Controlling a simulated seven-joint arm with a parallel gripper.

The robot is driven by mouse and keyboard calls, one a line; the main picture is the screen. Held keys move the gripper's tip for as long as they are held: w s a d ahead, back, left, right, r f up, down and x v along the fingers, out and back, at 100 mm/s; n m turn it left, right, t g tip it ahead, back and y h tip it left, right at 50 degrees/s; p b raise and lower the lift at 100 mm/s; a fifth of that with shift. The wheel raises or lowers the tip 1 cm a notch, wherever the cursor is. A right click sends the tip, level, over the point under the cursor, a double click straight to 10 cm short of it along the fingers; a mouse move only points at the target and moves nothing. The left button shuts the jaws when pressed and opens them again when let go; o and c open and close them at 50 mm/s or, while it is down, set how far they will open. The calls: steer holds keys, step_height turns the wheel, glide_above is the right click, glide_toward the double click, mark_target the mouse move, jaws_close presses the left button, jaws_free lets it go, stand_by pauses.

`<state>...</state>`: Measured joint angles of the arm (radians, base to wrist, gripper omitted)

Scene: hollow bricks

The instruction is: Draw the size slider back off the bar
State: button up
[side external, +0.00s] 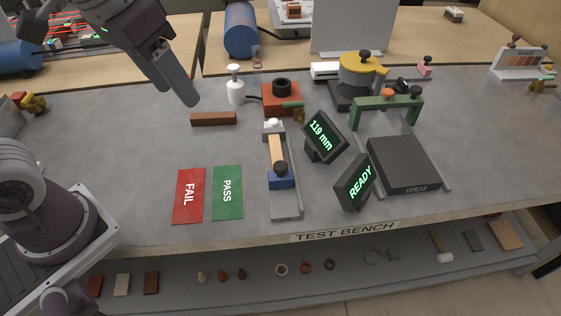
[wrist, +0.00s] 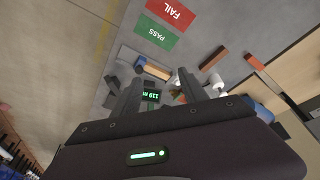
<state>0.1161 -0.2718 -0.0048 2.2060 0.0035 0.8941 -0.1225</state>
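The size slider (side external: 281,180) is a blue block with a dark knob, sitting on the grey bar (side external: 288,212) at the middle of the bench. A tan brick (side external: 276,149) lies along the bar between the slider and the far end stop, which has a white knob. The slider appears to touch or nearly touch the brick. My gripper (side external: 188,100) hangs above the bench, behind and left of the bar, clear of it. In the wrist view my gripper's (wrist: 160,74) fingers are apart with nothing held between them. The slider also shows small there (wrist: 140,63).
A display reading 119 mm (side external: 325,137) and a READY display (side external: 354,182) stand close right of the bar. Red FAIL (side external: 188,197) and green PASS (side external: 227,193) mats lie left.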

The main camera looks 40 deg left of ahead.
steer(key=w+d+f+g, duration=0.1)
steer(key=w+d+f, duration=0.2)
steer(key=w, duration=0.2)
steer(key=g, duration=0.3)
glide_above(280, 165)
step_height(280, 165, down, 11)
steer(key=shift+r, duration=0.1)
step_height(280, 165, down, 8)
steer(key=shift+r, duration=0.25)
steer(key=shift+c, duration=0.2)
jaws_close()
